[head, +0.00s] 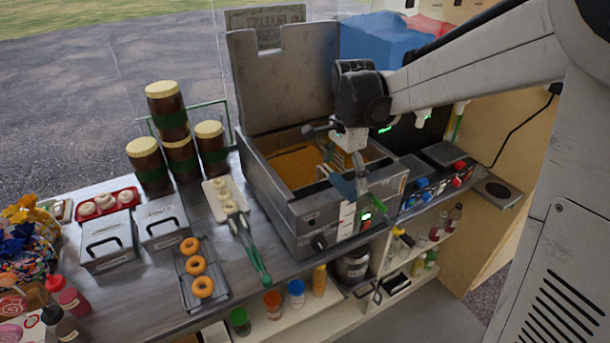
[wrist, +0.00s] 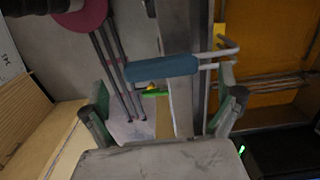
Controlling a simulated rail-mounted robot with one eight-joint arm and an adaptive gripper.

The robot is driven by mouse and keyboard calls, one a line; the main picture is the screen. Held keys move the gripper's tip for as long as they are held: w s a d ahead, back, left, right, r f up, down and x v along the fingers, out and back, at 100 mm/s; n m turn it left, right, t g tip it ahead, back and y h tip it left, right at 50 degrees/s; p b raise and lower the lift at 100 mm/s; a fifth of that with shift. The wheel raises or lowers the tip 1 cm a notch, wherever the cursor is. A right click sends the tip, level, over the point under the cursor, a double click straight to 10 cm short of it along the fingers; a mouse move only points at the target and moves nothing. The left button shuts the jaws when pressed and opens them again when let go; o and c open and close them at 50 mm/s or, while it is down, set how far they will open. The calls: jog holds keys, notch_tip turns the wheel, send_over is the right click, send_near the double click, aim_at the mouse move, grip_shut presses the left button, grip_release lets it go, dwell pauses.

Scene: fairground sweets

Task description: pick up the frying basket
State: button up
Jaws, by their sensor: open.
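The frying basket's blue handle (head: 343,186) sticks out over the front edge of the fryer (head: 320,215). Its wire part is mostly hidden behind my gripper in the head view. In the wrist view the blue handle (wrist: 162,68) runs crosswise, with pale wires at its right end reaching over the orange oil. My gripper (head: 358,170) hangs above the fryer's front, close to the handle. In the wrist view my gripper's two fingers (wrist: 165,105) are spread wide and empty. The handle lies beyond the fingertips, apparently untouched.
The fryer's raised lid (head: 285,80) stands behind the oil. Green-handled tongs (head: 250,250) lie on the counter to the left, near a rack of doughnuts (head: 200,270). Control boxes with coloured knobs (head: 440,175) stand close on the right. Stacked jars (head: 168,108) stand back left.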

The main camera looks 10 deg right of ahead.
jog(key=shift+f, duration=0.85)
jog(key=c, duration=1.9)
